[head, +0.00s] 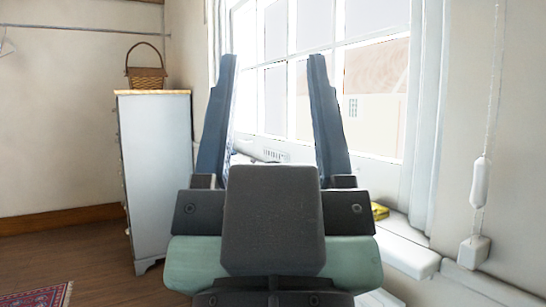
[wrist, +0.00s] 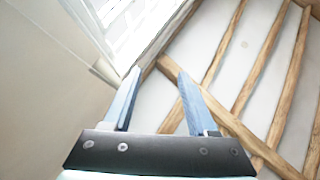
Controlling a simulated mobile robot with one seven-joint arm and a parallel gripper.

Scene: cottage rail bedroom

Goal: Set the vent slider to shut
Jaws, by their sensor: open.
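My gripper (head: 273,58) is raised in front of the window, its two blue fingers spread apart with nothing between them. In the wrist view my gripper (wrist: 159,72) is also open and empty, pointing up towards the ceiling beams. A small slotted vent (head: 275,155) shows between the fingers in the head view, low at the window. The gripper body hides what lies below it. I cannot make out the slider's knob or its setting. The vent does not show in the wrist view.
A pale dresser (head: 158,175) with a wicker basket (head: 146,68) stands left. The white windowsill (head: 408,252) runs along the right, with a yellow item (head: 379,211) on it. A cord with a white pull (head: 479,182) hangs at the right. Floor at left is mostly clear, beyond a red rug (head: 38,296).

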